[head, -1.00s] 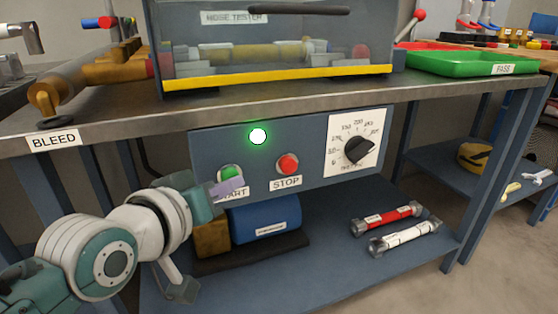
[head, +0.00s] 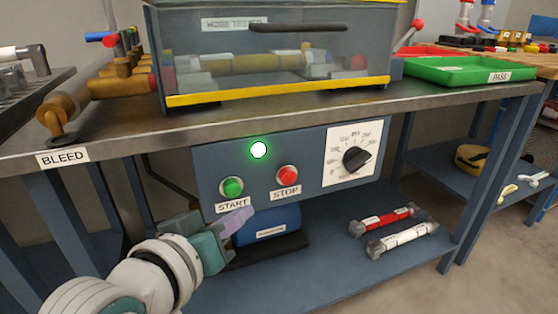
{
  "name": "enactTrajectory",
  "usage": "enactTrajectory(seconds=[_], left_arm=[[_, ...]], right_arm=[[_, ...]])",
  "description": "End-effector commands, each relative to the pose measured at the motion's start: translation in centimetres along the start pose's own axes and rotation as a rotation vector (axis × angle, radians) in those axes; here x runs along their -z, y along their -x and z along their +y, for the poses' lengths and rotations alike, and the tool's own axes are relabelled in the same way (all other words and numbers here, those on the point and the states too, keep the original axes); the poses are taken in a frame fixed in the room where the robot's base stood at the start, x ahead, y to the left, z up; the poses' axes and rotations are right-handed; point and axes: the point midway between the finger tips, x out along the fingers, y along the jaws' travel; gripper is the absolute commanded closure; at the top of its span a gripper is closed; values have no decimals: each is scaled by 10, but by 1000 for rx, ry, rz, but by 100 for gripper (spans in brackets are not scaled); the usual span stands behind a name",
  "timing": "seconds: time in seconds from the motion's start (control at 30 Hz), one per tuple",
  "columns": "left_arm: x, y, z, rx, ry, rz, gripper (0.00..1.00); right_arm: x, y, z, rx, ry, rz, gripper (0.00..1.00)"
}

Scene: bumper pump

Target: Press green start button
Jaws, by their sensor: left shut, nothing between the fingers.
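The green start button (head: 232,187) sits on the blue-grey control panel under the bench top, above a START label (head: 232,204). It is in full view. My left gripper (head: 243,214) is in front of the panel, just below and to the right of the START label, with its lilac fingertips together and nothing between them. In the picture it is apart from the button. The red stop button (head: 288,176) is to the right, above the STOP label. A green-ringed white light (head: 258,150) glows above the buttons. My right gripper does not show.
A pressure dial (head: 356,159) is at the panel's right. The hose tester case (head: 270,50) stands on the bench. A blue pump unit (head: 268,225) and two hose pieces, red (head: 388,219) and white (head: 402,239), lie on the lower shelf. A BLEED valve (head: 56,122) is at left.

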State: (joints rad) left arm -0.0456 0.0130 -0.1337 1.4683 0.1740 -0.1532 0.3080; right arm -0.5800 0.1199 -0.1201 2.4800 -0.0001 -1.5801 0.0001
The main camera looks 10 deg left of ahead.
Motion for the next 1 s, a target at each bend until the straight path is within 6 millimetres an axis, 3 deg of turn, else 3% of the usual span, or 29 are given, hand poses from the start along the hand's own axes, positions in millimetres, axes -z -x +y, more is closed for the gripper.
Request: enactTrajectory(seconds=[0.27, 0.87, 1.0], left_arm=[[-10, 15, 11, 0, 1, -1, 100], [-10, 15, 11, 0, -1, 0, 100], [4, 26, 19, 10, -23, -35, 100]], right_arm=[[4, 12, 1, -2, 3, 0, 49], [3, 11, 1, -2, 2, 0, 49], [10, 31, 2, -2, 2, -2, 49]])
